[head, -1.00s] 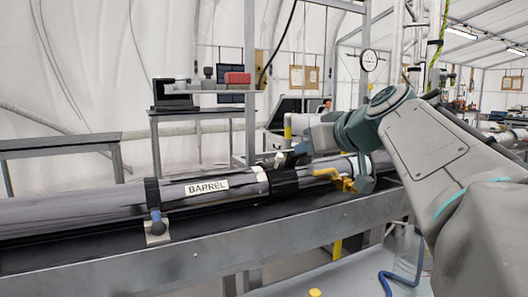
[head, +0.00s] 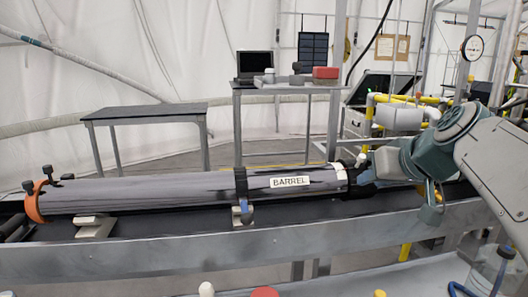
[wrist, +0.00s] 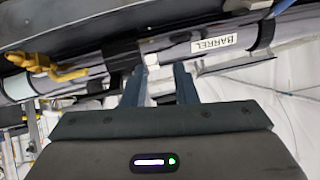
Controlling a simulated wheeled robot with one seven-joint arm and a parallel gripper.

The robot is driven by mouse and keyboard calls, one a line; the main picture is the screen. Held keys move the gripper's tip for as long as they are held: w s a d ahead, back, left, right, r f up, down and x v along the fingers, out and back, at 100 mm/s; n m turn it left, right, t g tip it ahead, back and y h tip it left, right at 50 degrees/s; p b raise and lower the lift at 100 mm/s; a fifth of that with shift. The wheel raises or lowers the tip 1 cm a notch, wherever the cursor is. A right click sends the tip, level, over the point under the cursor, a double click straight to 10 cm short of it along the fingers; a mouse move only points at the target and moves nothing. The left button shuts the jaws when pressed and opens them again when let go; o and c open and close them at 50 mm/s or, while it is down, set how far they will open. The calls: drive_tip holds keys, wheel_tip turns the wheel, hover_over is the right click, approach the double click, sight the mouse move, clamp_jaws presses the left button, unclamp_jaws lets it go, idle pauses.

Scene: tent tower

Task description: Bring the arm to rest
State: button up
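My gripper (wrist: 158,74) shows in the wrist view with its two dark fingers spread apart and nothing clearly held between them. Beyond the fingertips is the long grey barrel (wrist: 188,48), with a white knob (wrist: 152,59) seen between the fingers. I cannot tell whether the fingers touch the barrel. In the head view my arm reaches in from the right, and its gripper (head: 364,176) is at the right end of the labelled barrel (head: 150,192), partly hidden by the wrist.
The barrel lies along a grey metal rail bench (head: 150,262). Yellow handle-like parts (wrist: 50,70) sit along it. Behind stand a small empty table (head: 150,110) and a shelf (head: 285,86) holding a red box (head: 326,72) and a laptop (head: 255,66). A pressure gauge (head: 473,47) hangs at upper right.

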drive_tip(key=s+a+f+g+h+p, duration=0.1)
drive_tip(key=s+a+f+g+p, duration=0.1)
drive_tip(key=s+p, duration=0.5)
drive_tip(key=s+a+f+g+h+p, duration=0.1)
drive_tip(key=s+a+f+g+p, duration=0.1)
drive_tip(key=s+a+g+p, duration=0.3)
drive_tip(key=s+p, duration=0.3)
drive_tip(key=p, duration=0.4)
drive_tip(key=shift+s+a+m, duration=0.25)
drive_tip(key=shift+a+m, duration=0.1)
drive_tip(key=shift+m, duration=0.05)
drive_tip(key=shift+a+r, duration=0.1)
